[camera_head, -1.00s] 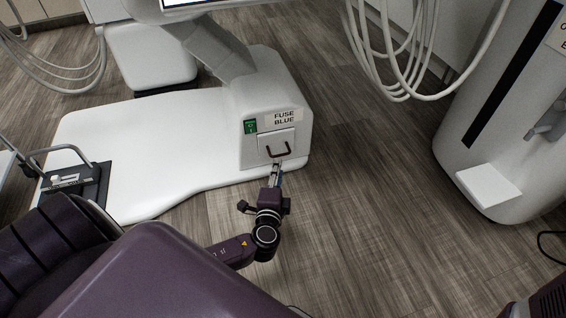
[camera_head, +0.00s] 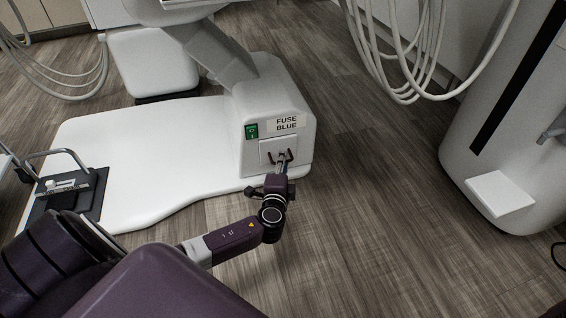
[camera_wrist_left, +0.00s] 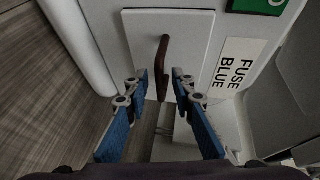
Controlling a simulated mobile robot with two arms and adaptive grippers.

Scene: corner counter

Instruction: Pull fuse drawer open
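The fuse drawer (camera_head: 267,146) is a small white panel low on the white housing, under a "FUSE BLUE" label (camera_head: 287,123). It looks flush with the housing. Its dark red bar handle (camera_head: 290,156) is partly hidden by my left gripper (camera_head: 282,158) in the head view. In the left wrist view, the drawer panel (camera_wrist_left: 193,35) is ahead and the handle (camera_wrist_left: 163,66) stands between the fingertips of my left gripper (camera_wrist_left: 160,80). The blue-padded fingers are apart, one on each side of the handle, with gaps visible. My right gripper is not in view.
A green switch (camera_head: 251,131) sits beside the label, above the drawer. The white base plate (camera_head: 150,130) spreads to the left. A white cabinet with a small step (camera_head: 500,193) stands at the right. The wood floor (camera_head: 370,200) between is clear.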

